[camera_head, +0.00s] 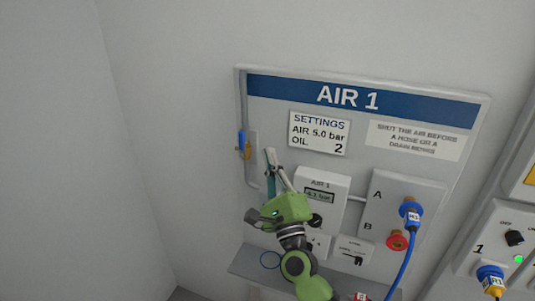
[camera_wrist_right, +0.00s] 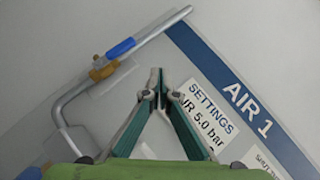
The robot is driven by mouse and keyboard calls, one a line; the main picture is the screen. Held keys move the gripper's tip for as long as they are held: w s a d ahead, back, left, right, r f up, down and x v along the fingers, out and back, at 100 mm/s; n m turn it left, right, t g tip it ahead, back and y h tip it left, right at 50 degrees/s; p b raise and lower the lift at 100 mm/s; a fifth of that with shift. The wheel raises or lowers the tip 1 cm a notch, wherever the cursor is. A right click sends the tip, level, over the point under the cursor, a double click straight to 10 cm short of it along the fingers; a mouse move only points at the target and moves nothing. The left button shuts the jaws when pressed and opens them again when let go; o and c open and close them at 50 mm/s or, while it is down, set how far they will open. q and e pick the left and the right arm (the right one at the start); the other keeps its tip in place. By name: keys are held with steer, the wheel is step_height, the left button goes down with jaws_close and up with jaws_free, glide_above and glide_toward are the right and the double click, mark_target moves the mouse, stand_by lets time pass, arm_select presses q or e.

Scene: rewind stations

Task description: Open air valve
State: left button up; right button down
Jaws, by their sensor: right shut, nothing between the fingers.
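The air valve has a brass body and a blue lever (camera_head: 242,139) on the grey pipe at the left of the AIR 1 panel. In the right wrist view the blue lever (camera_wrist_right: 121,48) and brass body (camera_wrist_right: 103,69) show at upper left. The lever looks in line with the pipe. My right gripper (camera_head: 271,154) is to the right of the valve, apart from it, with its fingers pointing up. In the wrist view its fingertips (camera_wrist_right: 157,79) are together and empty, below and right of the lever. My left gripper is not in view.
The AIR 1 panel (camera_head: 270,93) carries a settings label (camera_head: 319,132) and a gauge unit (camera_head: 321,184), partly behind my right arm. A plate with ports A and B (camera_head: 380,192) and a blue hose (camera_head: 408,255) is at right. The wall left of the panel is bare.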

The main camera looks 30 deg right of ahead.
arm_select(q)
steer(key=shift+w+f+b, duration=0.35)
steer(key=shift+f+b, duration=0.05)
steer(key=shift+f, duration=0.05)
arm_select(e)
steer(key=s, duration=0.5)
steer(key=shift+s, duration=0.25)
